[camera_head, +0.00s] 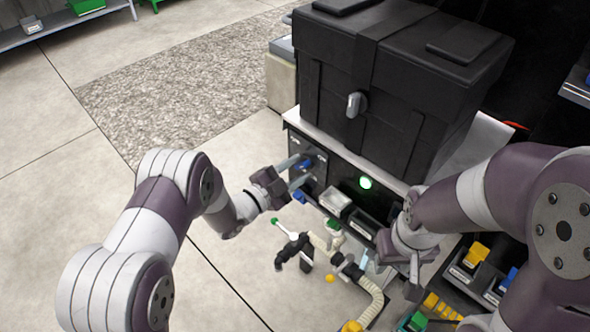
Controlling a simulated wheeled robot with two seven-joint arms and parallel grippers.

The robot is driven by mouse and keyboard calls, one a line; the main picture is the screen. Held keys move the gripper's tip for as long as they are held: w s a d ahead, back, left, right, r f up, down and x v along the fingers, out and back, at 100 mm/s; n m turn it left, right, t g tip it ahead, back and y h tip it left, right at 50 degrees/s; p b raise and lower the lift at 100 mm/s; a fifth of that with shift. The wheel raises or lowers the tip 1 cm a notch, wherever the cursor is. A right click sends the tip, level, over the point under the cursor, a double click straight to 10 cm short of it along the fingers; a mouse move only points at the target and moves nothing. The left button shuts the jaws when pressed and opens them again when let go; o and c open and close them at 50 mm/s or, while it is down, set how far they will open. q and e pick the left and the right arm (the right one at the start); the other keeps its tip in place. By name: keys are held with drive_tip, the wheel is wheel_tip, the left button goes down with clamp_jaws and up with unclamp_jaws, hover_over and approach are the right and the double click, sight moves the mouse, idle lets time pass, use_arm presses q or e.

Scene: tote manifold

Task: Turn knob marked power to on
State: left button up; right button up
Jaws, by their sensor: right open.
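A dark control panel (320,165) is on the front of the bench below the black case. A blue knob (306,164) sits on its upper left, and a second blue knob (299,196) is lower down. The markings are too small to read. My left gripper (302,170) is at the panel, its two pale fingers apart on either side of the upper knob. Whether they press on it I cannot tell. A round green light (365,183) glows to the right. My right gripper (393,268) is open and points down over the lower equipment, away from the panel.
A large black case (385,75) with a grey latch stands on the bench above the panel. Below are small bins (336,202), a ribbed hose (369,288), a green-tipped lever (286,229) and a tray with yellow parts (476,253). Open floor lies to the left.

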use_arm(q)
drive_tip(key=p+v, duration=0.2)
drive_tip(key=v, duration=1)
drive_tip(key=shift+s+a, duration=0.25)
drive_tip(key=shift+s, duration=0.05)
